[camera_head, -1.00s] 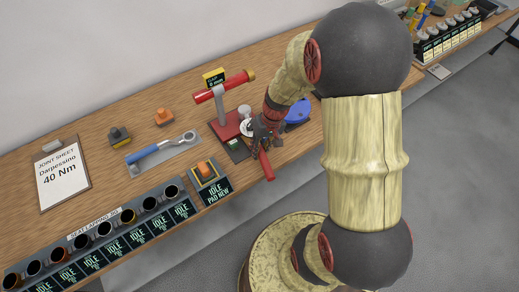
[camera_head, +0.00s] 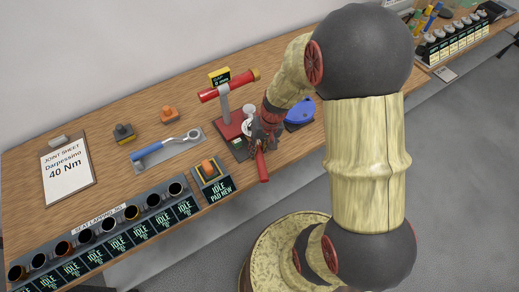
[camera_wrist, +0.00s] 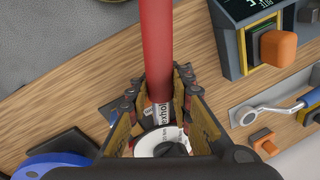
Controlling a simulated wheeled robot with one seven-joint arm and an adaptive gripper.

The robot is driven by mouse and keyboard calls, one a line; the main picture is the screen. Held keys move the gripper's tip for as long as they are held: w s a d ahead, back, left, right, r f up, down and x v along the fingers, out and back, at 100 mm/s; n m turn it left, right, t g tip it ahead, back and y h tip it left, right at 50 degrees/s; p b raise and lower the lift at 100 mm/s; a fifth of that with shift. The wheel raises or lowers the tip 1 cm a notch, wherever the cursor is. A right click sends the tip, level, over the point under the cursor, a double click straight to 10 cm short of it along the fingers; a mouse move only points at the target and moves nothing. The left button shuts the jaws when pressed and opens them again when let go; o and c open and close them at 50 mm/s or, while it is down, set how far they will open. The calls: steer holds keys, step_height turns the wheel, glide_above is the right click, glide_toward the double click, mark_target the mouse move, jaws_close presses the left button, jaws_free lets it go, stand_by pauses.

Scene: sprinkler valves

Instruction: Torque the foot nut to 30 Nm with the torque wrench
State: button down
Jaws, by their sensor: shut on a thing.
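My gripper (camera_wrist: 155,100) is shut on a red bar (camera_wrist: 156,40) with a silver end carrying a partly readable label. In the head view the red bar (camera_head: 262,165) sticks out from my gripper (camera_head: 264,138) over the table's front edge. A white round part (camera_wrist: 160,142) lies just beyond the fingers. A wrench with a blue handle and silver ring head (camera_head: 165,147) lies on a grey tray, apart from my gripper. I cannot make out the foot nut; the fingers hide what is at the bar's end.
A red stand with a red crossbar (camera_head: 228,86) is left of my gripper. A blue round part (camera_head: 299,112) is right. An orange-button box (camera_head: 209,171) and a row of cups (camera_head: 109,228) line the front. The sheet (camera_head: 67,174) reads 40 Nm.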

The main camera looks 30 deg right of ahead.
steer(key=shift+w+a+m+p, duration=0.25)
steer(key=shift+a+m, duration=0.15)
steer(key=shift+a, duration=0.15)
steer(key=shift+w+a+m+p, duration=0.15)
steer(key=shift+w+a+m, duration=0.1)
steer(key=shift+a+m, duration=0.2)
stand_by(0.8)
steer(key=shift+s+d+n+b, duration=0.4)
steer(key=shift+d+n+b, duration=0.15)
steer(key=shift+d, duration=0.1)
stand_by(0.4)
stand_by(0.4)
